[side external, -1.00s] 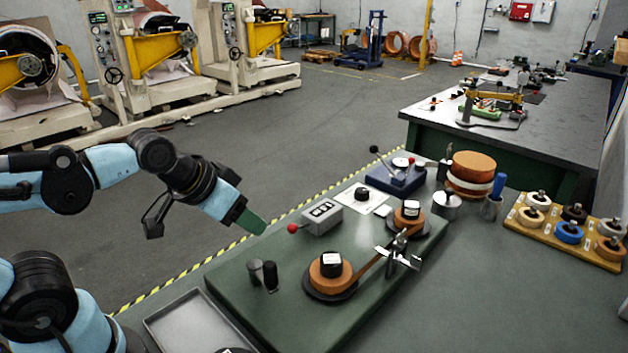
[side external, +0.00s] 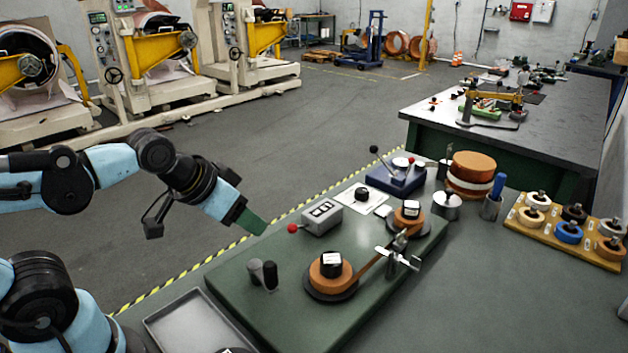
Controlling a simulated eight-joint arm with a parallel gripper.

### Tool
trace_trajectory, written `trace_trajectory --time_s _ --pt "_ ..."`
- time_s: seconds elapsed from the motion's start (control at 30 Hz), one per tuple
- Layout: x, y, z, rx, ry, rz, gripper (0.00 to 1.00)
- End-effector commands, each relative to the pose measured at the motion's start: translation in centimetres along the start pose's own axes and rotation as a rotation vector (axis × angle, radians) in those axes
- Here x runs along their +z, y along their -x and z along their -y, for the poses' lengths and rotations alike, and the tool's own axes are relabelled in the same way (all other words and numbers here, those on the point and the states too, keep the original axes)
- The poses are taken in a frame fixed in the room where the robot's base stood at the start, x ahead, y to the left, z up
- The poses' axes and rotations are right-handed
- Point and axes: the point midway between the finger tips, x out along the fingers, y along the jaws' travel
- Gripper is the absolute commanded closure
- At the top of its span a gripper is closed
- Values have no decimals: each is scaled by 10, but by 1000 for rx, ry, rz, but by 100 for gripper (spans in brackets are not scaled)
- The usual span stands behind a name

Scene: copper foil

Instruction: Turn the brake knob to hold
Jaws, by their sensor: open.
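My gripper (side external: 251,222) hangs above the left edge of the green base plate (side external: 240,300), with a green fingertip pointing down and right. It is open and empty, apart from everything on the bench. Black knobs with white labels sit on two copper foil spools: a front one (side external: 331,263) and a rear one (side external: 411,208). Another black knob (side external: 362,194) stands on a white sheet at the back. I cannot tell which of these is the brake knob, and no hold marking is readable.
A grey box (side external: 322,219) with a red-ball lever stands right of my gripper. Two short dark posts (side external: 263,274) stand at the front left. A metal cross-shaped fitting (side external: 398,258) is beside the foil strip. A wooden rack of rolls (side external: 567,232) lies at the right.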

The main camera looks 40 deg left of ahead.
Motion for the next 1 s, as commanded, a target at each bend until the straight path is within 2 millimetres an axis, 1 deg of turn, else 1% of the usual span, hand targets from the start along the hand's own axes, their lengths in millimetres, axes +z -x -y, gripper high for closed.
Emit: trace_trajectory --time_s 0.03,0.07,0.1,0.17,0.23,0.37,0.4,0.57,0.7,0.77,0.9,1.0 --pt "0 0 0 0 0 0 44" --pt "0 0 0 0 0 0 40" --pt "-2 0 0 0 -1 1 37" --pt "-7 1 0 1 -4 5 37" --pt "-18 2 0 3 -10 12 37" --pt "-51 3 0 10 -30 35 37" --pt "-63 2 0 13 -37 43 37" --pt "-108 -7 1 27 -69 76 37" --pt "-144 -22 2 41 -96 105 37" --pt "-159 -31 3 48 -109 116 37" --pt "-190 -54 5 63 -135 143 37" --pt "-208 -74 7 76 -155 163 37"
